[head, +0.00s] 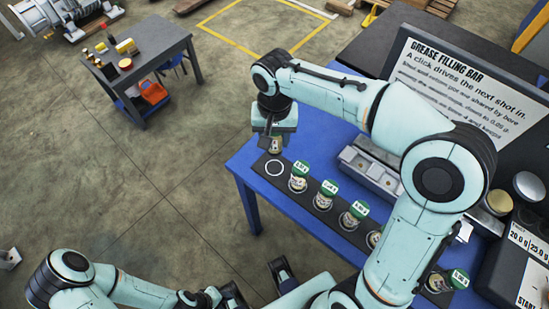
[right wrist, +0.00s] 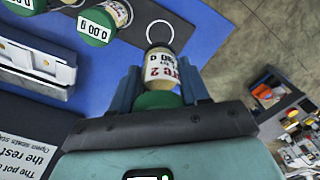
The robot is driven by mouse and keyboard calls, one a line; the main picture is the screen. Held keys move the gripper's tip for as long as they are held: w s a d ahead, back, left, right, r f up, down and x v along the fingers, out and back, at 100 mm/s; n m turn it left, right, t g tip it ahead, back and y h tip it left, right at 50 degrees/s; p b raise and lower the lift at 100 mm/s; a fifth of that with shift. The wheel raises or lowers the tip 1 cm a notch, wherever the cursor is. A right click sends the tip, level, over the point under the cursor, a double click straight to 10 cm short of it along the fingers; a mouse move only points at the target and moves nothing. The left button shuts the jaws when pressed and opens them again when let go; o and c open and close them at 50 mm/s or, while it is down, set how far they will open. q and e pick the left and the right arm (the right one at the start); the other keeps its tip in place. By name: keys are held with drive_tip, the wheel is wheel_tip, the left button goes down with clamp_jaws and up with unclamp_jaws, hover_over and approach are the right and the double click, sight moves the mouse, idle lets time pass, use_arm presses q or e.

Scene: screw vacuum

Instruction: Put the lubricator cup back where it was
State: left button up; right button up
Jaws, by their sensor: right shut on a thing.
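My right gripper (head: 275,137) is shut on a lubricator cup (head: 275,148), held upright above the blue bench's near-left corner. I see a gap between cup and ring in the head view. My left gripper (head: 262,287) is open and empty at the bottom edge.
Several green-lidded cups stand in a row on the dark mat, the nearest (head: 298,178) just right of the ring. A grey metal bar block (head: 368,170) and a sign (head: 455,85) stand behind. A grey side table (head: 158,45) is far left.

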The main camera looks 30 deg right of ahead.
wheel_tip(320, 180, down, 10)
drive_tip(key=shift+w+r+b, duration=0.1)
drive_tip(key=shift+b, duration=0.5)
drive_tip(key=shift+f, duration=0.3)
drive_tip(key=o, duration=1.2)
drive_tip(key=shift+r, duration=0.1)
drive_tip(key=shift+r, duration=0.45)
wheel_tip(320, 180, up, 12)
drive_tip(key=shift+f+p, duration=0.25)
drive_tip(key=shift+p, duration=0.7)
